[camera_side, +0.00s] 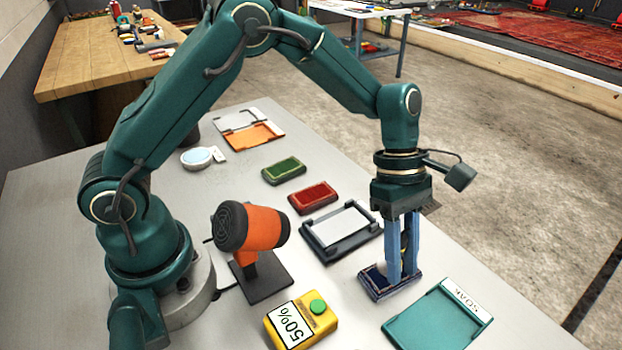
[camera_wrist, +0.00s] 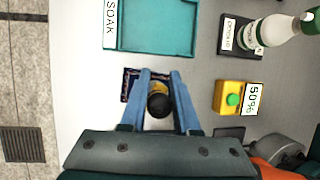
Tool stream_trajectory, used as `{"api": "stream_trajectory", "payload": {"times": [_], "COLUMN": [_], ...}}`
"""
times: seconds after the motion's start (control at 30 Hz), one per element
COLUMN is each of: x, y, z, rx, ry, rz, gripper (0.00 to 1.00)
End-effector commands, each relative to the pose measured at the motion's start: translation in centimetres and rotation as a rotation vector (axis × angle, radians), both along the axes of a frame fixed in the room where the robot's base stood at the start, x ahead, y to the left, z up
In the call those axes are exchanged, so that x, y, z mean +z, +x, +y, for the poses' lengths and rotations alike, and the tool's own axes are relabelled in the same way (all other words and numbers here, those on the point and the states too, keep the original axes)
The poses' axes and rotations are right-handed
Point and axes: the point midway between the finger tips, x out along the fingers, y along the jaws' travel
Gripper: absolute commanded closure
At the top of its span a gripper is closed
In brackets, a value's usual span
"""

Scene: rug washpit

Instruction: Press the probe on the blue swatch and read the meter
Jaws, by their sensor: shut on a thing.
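My gripper (camera_side: 403,272) points straight down over the blue swatch (camera_side: 375,284), a dark blue pad at the front of the table. Its two blue fingers are shut on the probe (camera_wrist: 158,101), a dark, round-topped piece with a yellow band. In the wrist view the blue swatch (camera_wrist: 131,84) shows behind and beside the fingers. The probe's lower end is hidden, so I cannot tell whether it touches the swatch. The yellow meter (camera_side: 317,322) has a green lamp or button, and its white display reads "50%". It also shows in the wrist view (camera_wrist: 222,92).
A teal tray (camera_side: 425,325) labelled SOAK lies right of the swatch. A dark tray with a pale pad (camera_side: 343,229), a red swatch (camera_side: 313,197) and a green swatch (camera_side: 284,171) lie behind. An orange dryer (camera_side: 262,227) stands left. A bottle (camera_wrist: 268,32) stands beyond the meter.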

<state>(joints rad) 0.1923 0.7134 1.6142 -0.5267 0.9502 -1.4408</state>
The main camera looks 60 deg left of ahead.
Motion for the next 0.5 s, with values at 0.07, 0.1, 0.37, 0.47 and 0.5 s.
{"api": "stream_trajectory", "payload": {"times": [0.07,0.1,0.37,0.47,0.5], "x": [0.02,0.02,-0.22,-0.34,-0.38], "y": [0.01,0.01,0.02,0.02,0.02], "z": [-0.01,0.0,-0.01,-0.01,-0.02], "rx": [0.0,0.0,0.0,0.001,0.001], "ry": [0.0,0.0,-0.001,-0.001,-0.001], "rz": [-0.001,-0.001,0.0,0.0,0.0], "gripper": [1.0,1.0,1.0,1.0,1.0]}}
